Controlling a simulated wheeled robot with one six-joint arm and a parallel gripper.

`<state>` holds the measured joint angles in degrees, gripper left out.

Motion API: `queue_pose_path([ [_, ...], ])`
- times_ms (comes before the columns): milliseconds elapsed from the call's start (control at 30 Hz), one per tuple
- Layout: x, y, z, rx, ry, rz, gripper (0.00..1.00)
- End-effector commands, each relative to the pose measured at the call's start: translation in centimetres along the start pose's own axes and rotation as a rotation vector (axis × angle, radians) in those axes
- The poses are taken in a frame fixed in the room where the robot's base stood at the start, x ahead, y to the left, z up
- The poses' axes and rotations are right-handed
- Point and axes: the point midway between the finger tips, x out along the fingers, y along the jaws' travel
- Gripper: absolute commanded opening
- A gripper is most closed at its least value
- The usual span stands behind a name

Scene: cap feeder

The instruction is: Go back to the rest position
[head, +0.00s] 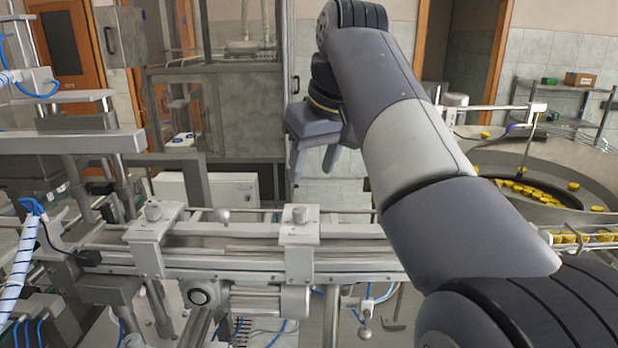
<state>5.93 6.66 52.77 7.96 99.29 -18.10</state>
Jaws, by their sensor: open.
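My gripper (313,166) hangs from my raised arm near the middle of the head view. Its two fingers point down and stand apart, with nothing between them. It is above and behind the metal conveyor rail (350,262), apart from it. My arm runs from the lower right up to the top centre, then bends down to the gripper. It hides part of the rail and of the area to its right.
A round feeder bowl (590,180) with several yellow caps (530,190) stands at the right. A cap chute (585,238) leads from it toward the rail. Machine frames and blue hoses (22,260) crowd the left. A grey cabinet (225,110) and shelves (570,92) stand behind.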

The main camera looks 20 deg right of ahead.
Motion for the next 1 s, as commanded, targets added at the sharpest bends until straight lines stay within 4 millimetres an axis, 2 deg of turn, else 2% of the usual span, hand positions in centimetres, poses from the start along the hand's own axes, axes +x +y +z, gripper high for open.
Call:
queue_pose_path([
  [467,0.1,0.0,0.0,0.000,-0.002,0.000,0.48],
  [667,2.6,0.0,0.1,-0.001,-0.004,-0.001,0.48],
  [1000,9.1,0.0,0.1,-0.001,-0.005,-0.001,0.48],
])
